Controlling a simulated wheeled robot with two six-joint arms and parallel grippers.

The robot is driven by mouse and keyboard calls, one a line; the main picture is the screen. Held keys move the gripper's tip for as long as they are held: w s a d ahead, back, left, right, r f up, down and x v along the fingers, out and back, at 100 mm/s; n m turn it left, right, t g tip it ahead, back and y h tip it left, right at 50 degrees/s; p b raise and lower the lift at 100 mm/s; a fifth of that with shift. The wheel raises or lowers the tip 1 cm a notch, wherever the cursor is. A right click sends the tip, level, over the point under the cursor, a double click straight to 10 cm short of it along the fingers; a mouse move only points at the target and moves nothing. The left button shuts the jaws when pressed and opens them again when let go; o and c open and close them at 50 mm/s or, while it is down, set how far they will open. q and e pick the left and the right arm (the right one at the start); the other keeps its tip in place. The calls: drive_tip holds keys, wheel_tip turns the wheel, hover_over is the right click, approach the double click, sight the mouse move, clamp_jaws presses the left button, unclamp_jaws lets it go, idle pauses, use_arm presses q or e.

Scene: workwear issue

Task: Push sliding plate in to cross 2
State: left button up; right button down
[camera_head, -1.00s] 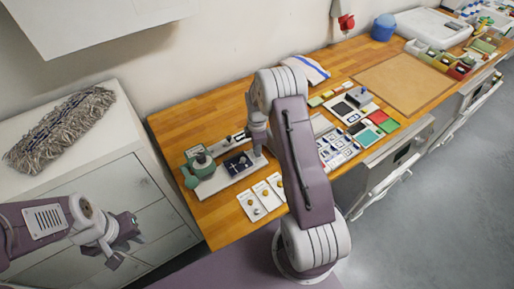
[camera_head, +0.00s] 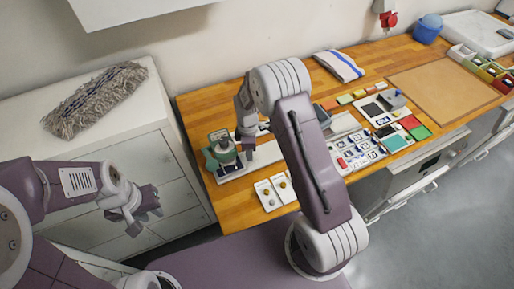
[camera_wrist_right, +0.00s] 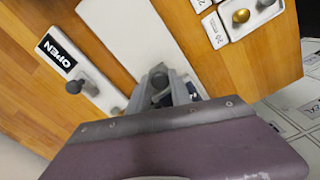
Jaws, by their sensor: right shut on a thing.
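The green press (camera_head: 220,150) stands at the left end of a white rail (camera_head: 262,158) on the wooden bench. The dark blue sliding plate (camera_head: 233,168) with pale marks is largely under the press head. My right gripper (camera_head: 246,150) is low over the rail, just right of the press. In the right wrist view, the jaws (camera_wrist_right: 168,92) are shut on a small dark part between them, mostly hidden by the fingers. Which cross lies under the press is hidden. My left gripper (camera_head: 144,214) is open and empty, in front of the white drawers.
White cards with knobs (camera_head: 268,196) lie in front of the rail. A symbol board (camera_head: 357,152) and coloured pads (camera_head: 408,130) lie to the right. A mop head (camera_head: 95,100) lies on the cabinet.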

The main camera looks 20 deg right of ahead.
drive_tip(key=c, duration=1.4)
unclamp_jaws()
drive_tip(key=shift+w+a+r, duration=0.1)
drive_tip(key=shift+a, duration=0.05)
drive_tip(key=shift+o, duration=1.2)
drive_tip(key=shift+a, duration=0.3)
drive_tip(key=shift+r, duration=0.25)
use_arm(q)
drive_tip(key=shift+a+f+b, duration=0.2)
drive_tip(key=shift+f+b, duration=0.6)
drive_tip(key=shift+f, duration=0.05)
use_arm(e)
wheel_tip(320, 180, up, 8)
drive_tip(key=shift+r, duration=0.25)
